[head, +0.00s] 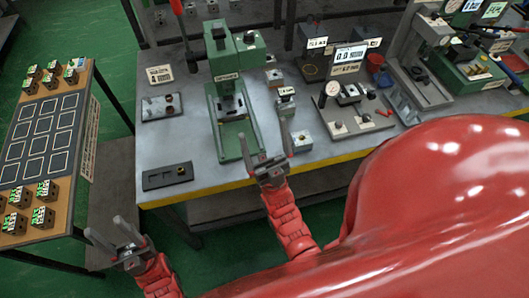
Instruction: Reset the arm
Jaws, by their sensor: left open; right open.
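My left gripper (103,226) is open and empty, with its two grey fingers apart. It is over the floor gap near the right front corner of the side table, left of the workbench. My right gripper (263,132) is open, with its fingers spread and nothing seen between them. It is at the front edge of the workbench, in front of the green press (228,85). Brown valve blocks with green and white tops stand in two groups on the side table, at the back (53,78) and the front (42,217).
A dark panel with outlined squares (42,137) lies between the block groups. The grey workbench (200,170) has a yellow front edge. It carries a black fixture (167,176), a small block (301,141), a gauge fixture (345,122) and a red cup (375,61). My red body hides the lower right.

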